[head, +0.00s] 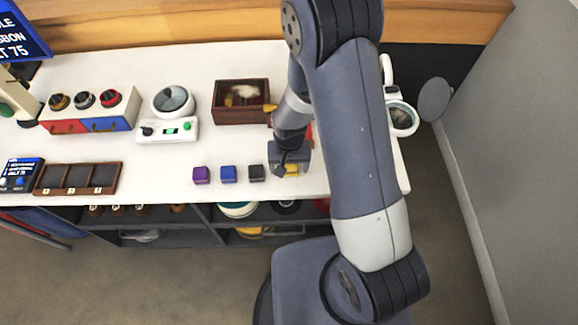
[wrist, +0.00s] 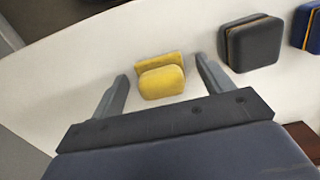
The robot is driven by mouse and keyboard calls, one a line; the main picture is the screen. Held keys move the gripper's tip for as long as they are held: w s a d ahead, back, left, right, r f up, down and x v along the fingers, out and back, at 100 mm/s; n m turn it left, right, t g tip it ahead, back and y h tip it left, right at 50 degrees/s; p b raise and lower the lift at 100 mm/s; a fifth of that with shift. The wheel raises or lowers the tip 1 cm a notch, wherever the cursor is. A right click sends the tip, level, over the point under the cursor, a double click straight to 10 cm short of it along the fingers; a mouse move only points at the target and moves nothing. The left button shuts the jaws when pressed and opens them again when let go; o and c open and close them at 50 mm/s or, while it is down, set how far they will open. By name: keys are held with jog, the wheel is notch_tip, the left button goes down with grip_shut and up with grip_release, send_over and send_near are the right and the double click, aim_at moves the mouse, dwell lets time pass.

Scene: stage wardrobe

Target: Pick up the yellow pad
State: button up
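The yellow pad (wrist: 162,82) lies on the white table between the two fingers of my gripper (wrist: 163,82), seen in the wrist view. It looks like a small rounded block with a second yellow layer behind it. The fingers are apart, with white table showing on both sides of the pad, so the gripper is open. In the head view my gripper (head: 290,168) is low over the table near its front edge, and a bit of the yellow pad (head: 292,169) shows beneath it. The rest of the pad there is hidden.
A black pad (wrist: 251,43) lies close beside the right finger, with a blue pad (wrist: 312,27) beyond it. A purple pad (head: 201,175) ends the row. A brown wooden box (head: 240,117) stands behind. An empty compartment tray (head: 78,193) lies at left.

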jog(key=c, duration=1.1)
jog(key=shift+r, duration=0.15)
notch_tip(320, 180, up, 10)
jog(key=shift+f, duration=0.15)
